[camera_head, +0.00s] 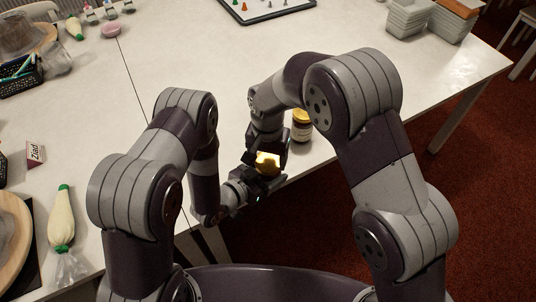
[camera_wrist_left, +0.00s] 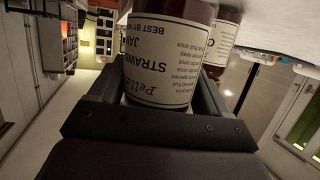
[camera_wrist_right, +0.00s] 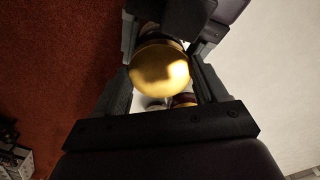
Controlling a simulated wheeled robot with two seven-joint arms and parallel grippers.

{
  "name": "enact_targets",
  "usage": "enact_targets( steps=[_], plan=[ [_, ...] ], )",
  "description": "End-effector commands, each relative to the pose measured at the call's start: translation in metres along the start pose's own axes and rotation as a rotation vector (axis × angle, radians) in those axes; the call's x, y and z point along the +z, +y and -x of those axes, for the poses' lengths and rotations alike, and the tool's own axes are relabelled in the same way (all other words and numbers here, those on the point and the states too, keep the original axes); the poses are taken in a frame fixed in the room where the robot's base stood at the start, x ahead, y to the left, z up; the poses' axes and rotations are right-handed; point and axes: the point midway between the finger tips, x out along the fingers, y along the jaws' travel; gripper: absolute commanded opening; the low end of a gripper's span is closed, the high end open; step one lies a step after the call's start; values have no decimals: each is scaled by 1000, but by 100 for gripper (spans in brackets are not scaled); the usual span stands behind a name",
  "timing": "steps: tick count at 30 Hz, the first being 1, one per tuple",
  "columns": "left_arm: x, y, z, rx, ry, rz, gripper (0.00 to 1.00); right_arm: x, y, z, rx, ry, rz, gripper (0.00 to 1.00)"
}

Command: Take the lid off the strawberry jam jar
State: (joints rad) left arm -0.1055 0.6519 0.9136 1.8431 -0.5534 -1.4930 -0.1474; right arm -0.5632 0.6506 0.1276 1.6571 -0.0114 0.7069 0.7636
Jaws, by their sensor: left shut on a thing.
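The strawberry jam jar (camera_wrist_left: 160,60) fills the middle of the left wrist view, its label upside down there. My left gripper (camera_wrist_left: 162,95) is shut on its body, held near the table's front edge. Its gold lid (camera_wrist_right: 159,72) faces the right wrist camera and shows as a bright yellow patch in the head view (camera_head: 267,161). My right gripper (camera_wrist_right: 162,75) is open, with one finger on each side of the lid. Whether either finger touches the lid is unclear. In the head view the grippers hide most of the jar.
A second jar (camera_head: 301,127) stands on the white table (camera_head: 205,55) just right of my grippers; it shows behind the held jar in the left wrist view (camera_wrist_left: 221,42). A piping bag (camera_head: 62,222) and a Ziad card (camera_head: 35,152) lie left. Grey containers (camera_head: 408,18) stand back right.

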Motion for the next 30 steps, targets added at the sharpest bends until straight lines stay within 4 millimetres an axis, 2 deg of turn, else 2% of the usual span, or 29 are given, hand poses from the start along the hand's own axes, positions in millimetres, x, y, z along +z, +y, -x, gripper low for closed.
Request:
enact_targets(
  steps=[4,9,30],
  plan=[
    [-1,0,0,-1,3,-1,0,0,0,0,0,0,12,35],
    [-1,0,0,-1,3,-1,0,0,0,1,0,1,241,35],
    [-1,0,0,-1,3,-1,0,0,0,3,-1,1,234,35]
  ],
)
